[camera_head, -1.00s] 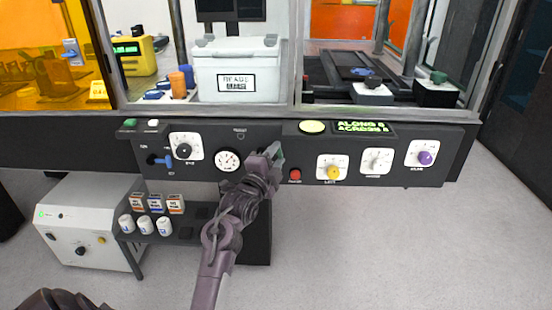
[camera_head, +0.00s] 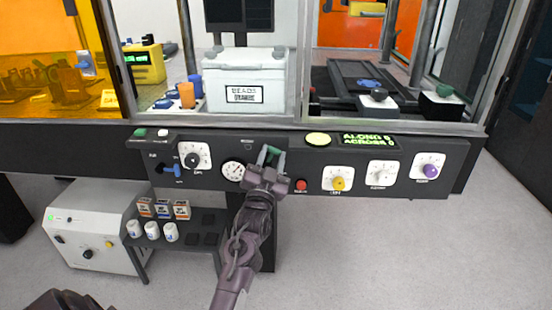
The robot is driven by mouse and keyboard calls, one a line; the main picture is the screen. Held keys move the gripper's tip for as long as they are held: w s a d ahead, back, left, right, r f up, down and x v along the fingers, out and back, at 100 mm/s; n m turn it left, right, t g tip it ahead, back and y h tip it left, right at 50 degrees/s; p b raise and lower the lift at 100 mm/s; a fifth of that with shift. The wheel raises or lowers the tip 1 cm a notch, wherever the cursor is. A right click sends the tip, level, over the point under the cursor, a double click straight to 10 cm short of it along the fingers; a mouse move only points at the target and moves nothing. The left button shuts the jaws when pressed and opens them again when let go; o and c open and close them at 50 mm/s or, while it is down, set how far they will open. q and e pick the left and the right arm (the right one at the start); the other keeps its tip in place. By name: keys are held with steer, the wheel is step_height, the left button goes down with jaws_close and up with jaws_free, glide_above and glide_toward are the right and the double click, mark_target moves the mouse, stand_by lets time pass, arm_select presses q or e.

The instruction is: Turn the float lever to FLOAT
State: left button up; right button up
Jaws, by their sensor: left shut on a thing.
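My left gripper (camera_head: 271,158) is at the dark control panel (camera_head: 315,180), just right of the round white dial gauge (camera_head: 233,171). Its fingers point up and are shut on a small green handle (camera_head: 271,150), which I take to be the float lever. Only a little of the handle shows between the fingertips; the gripper hides the rest. The panel marks around it are hidden or too small to read, so I cannot tell the lever's exact setting. My right gripper is not in view.
A blue lever (camera_head: 171,169) is at the panel's left. A shelf with small jars (camera_head: 152,231) hangs below. A window frame rises above the panel.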

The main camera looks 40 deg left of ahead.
arm_select(q)
steer(key=shift+s+a+r+n+g+y+p, duration=0.2)
steer(key=shift+n+y, duration=0.35)
steer(key=shift+n, duration=0.55)
steer(key=shift+s+a+f+n+g+y+p, duration=0.1)
steer(key=shift+a+n+g+y, duration=0.3)
steer(key=shift+n, duration=0.7)
steer(key=shift+s+a+r+n+g+y+p, duration=0.15)
steer(key=shift+n+y, duration=0.5)
steer(key=shift+n, duration=0.45)
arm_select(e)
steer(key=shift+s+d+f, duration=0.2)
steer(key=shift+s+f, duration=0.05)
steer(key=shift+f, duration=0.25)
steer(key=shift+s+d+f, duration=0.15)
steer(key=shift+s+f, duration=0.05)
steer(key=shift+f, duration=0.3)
arm_select(q)
steer(key=shift+f, duration=0.1)
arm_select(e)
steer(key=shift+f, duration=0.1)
arm_select(q)
steer(key=o, duration=1)
